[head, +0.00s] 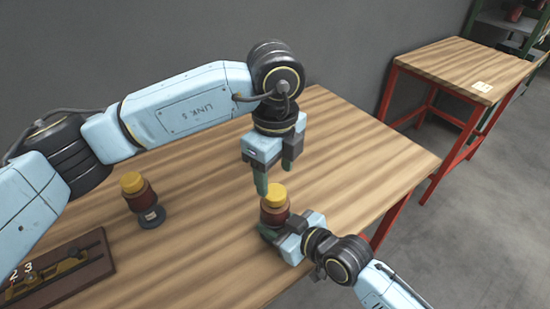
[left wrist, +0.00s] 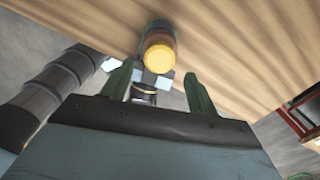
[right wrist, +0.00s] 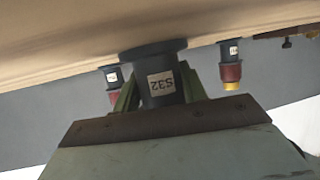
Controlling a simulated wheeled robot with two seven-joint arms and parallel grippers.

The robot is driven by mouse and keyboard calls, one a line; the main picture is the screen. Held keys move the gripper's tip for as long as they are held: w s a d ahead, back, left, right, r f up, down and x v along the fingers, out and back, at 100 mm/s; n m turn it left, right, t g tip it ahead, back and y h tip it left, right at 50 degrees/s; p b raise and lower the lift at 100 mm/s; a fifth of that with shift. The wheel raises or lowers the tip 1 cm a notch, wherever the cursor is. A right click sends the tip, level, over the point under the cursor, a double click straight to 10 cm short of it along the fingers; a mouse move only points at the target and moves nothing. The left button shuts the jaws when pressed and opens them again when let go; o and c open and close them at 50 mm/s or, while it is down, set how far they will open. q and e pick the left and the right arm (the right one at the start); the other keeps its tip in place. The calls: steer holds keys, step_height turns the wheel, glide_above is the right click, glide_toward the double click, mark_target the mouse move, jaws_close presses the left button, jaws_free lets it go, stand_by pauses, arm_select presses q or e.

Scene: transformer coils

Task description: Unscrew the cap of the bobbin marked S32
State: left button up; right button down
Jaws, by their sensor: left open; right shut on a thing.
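The bobbin marked S32 (right wrist: 160,84) has a dark base and collar, a red-brown winding and a yellow cap (head: 275,195). It stands upright on the table near its right edge. My right gripper (head: 278,226) is shut on its dark lower part; the S32 label appears upside down in the right wrist view. My left gripper (head: 275,178) points down above the cap, open, with its fingers apart. In the left wrist view the cap (left wrist: 158,56) appears beyond the fingertips, between the two fingers. Whether a finger touches the cap, I cannot tell.
Another yellow-capped bobbin (head: 133,187) stands to the left on the wooden table (head: 200,240). The right wrist view shows two others behind S32, one (right wrist: 231,70) at right, one (right wrist: 112,76) at left. A dark wooden fixture (head: 85,262) lies front left. A red-legged table (head: 440,65) stands apart.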

mark_target(275, 191)
arm_select(q)
steer(key=m, duration=0.3)
steer(key=shift+r+m, duration=0.15)
steer(key=shift+m, duration=0.25)
steer(key=m, duration=0.5)
steer(key=shift+r, duration=0.2)
steer(key=m, duration=0.6)
steer(key=shift+r, duration=0.25)
steer(key=m, duration=0.5)
steer(key=shift+r, duration=0.15)
steer(key=m, duration=0.4)
steer(key=shift+r, duration=0.15)
steer(key=m, duration=0.5)
steer(key=shift+r, duration=0.2)
steer(key=m, duration=0.5)
steer(key=shift+r+m, duration=0.2)
steer(key=shift+m, duration=0.2)
steer(key=m, duration=0.4)
steer(key=shift+r, duration=0.15)
steer(key=shift+f+m, duration=0.4)
steer(key=shift+f, duration=3.6)
